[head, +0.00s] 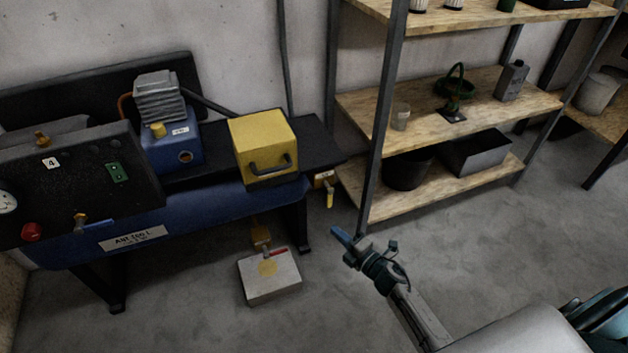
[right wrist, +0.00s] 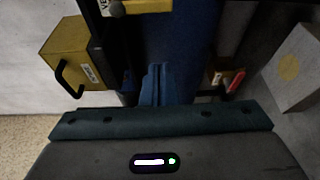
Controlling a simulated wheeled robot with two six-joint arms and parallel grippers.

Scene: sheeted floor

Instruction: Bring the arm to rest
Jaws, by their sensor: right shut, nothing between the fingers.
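My right gripper (head: 340,236) reaches up from the bottom of the head view, its blue fingers pointing to the upper left. It is in the air over the grey floor, in front of the shelf rack's near post. In the right wrist view its fingers (right wrist: 157,80) are together with nothing between them. It appears apart from everything around it. My left gripper is not in view.
A blue compressor (head: 190,208) with a yellow box (head: 264,146) on top stands at left. A pale block (head: 270,280) lies on the floor below it. A wooden shelf rack (head: 440,190) stands behind. The floor at centre right is clear.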

